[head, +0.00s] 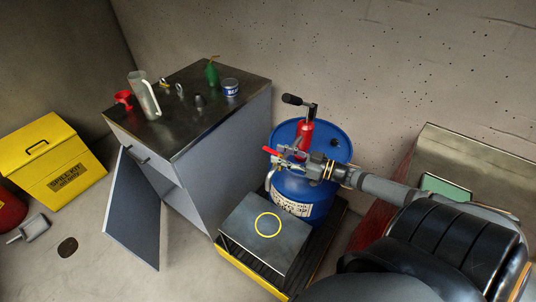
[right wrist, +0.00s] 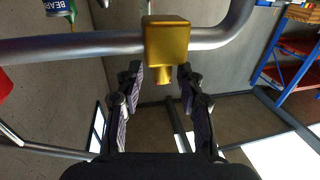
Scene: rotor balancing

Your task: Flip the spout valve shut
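A blue drum (head: 305,195) carries a red hand pump (head: 305,136) with a black handle. A silver spout pipe (head: 269,181) bends down at the drum's left side. A red lever (head: 271,150) shows beside the gripper, apparently the valve's handle. In the right wrist view the silver pipe (right wrist: 90,47) runs across, with a brass valve body (right wrist: 167,42) on it. My right gripper (head: 290,156) is at the spout, its fingers (right wrist: 161,77) apart on either side below the brass body, with nothing clearly gripped. My left gripper is not in view.
A grey stand (head: 240,241) with a yellow ring on top sits before the drum. A yellow spill kit (head: 55,160) is far left.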

